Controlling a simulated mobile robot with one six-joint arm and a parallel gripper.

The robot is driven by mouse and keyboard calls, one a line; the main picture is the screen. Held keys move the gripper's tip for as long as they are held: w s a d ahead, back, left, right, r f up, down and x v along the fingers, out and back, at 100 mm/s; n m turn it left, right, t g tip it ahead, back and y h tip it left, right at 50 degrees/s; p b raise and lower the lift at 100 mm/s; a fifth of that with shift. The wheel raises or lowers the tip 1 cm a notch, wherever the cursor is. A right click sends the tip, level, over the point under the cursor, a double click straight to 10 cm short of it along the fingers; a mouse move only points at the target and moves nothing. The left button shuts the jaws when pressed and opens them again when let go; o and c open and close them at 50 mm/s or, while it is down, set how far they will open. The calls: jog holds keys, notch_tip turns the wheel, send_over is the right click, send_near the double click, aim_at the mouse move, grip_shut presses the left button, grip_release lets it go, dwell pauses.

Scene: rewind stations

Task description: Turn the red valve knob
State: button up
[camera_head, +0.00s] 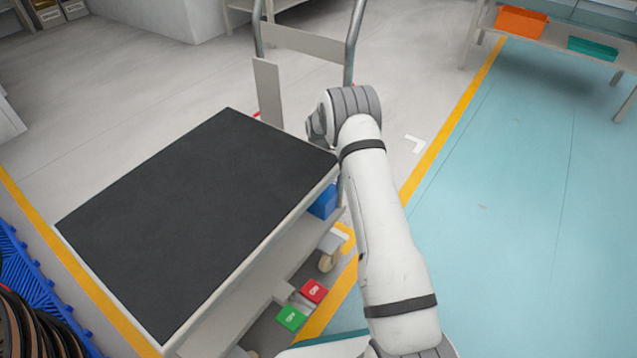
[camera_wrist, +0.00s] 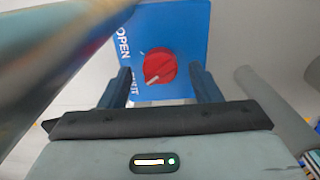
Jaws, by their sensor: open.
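The red valve knob (camera_wrist: 160,67) is in the upper middle of the wrist view, on a blue panel (camera_wrist: 190,22). White lettering on the panel reads "OPEN", with more letters partly hidden below it. A pale pointer line on the knob slants toward the lower left. My gripper (camera_wrist: 163,82) is open, with one dark finger on each side of the knob in the picture. I cannot tell whether the fingers touch the knob. In the head view the knob is hidden, and a small part of a blue box (camera_head: 324,202) shows under the cart top beside my arm.
A cart with a black top (camera_head: 200,220) stands left of my arm. Red (camera_head: 314,290) and green (camera_head: 291,317) blocks are low by it. Metal uprights (camera_head: 352,45) stand behind. The blue floor (camera_head: 520,200) at right is clear up to a bench with an orange bin (camera_head: 521,22).

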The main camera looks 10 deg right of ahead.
jog(key=shift+f, duration=0.6)
jog(key=c, duration=0.9)
jog(key=shift+a, duration=0.15)
jog(key=shift+c, duration=0.4)
